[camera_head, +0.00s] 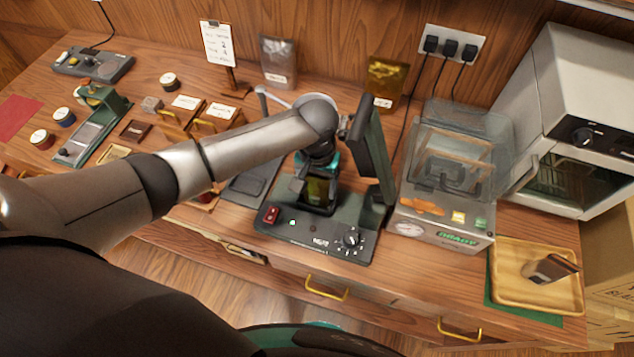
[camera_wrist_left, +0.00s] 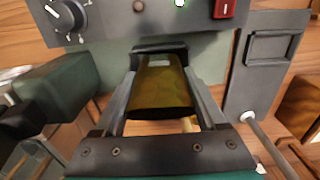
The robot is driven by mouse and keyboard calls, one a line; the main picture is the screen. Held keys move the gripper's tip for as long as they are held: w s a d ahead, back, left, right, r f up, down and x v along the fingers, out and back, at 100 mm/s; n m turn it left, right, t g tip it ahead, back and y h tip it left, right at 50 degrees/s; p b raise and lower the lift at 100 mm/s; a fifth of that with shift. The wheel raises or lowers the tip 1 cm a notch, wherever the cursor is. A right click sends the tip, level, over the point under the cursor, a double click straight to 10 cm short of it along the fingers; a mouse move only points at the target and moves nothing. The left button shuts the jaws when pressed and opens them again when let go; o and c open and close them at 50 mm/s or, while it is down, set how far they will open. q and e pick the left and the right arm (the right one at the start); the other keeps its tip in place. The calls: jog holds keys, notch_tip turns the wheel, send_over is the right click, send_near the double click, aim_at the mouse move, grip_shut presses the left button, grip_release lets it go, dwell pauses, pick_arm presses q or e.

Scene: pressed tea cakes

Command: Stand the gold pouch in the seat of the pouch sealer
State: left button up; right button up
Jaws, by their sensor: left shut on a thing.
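My left gripper (camera_head: 318,190) is shut on a gold pouch (camera_head: 318,188), over the seat area of the dark green pouch sealer (camera_head: 288,240). In the left wrist view the gold pouch (camera_wrist_left: 160,88) sits between the two fingers of the left gripper (camera_wrist_left: 163,85), its far end at a dark frame (camera_wrist_left: 160,47) on the sealer. I cannot tell whether the pouch rests in the seat. The sealer's tall dark upper part (camera_head: 372,145) stands up beside my wrist. My right gripper is not in view.
A clear-lidded machine (camera_head: 445,225) stands close to the sealer's right. A wooden tray (camera_head: 510,285) holds a dark piece further right. A silver pouch (camera_head: 278,62) and another gold pouch (camera_head: 388,78) stand at the back. Small tins and boxes fill the table's left.

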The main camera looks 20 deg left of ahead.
pick_arm(q)
jog(key=o, duration=1.3)
jog(key=shift+c, duration=0.2)
jog(key=shift+r, duration=0.1)
notch_tip(320, 180, up, 15)
jog(key=p, duration=0.1)
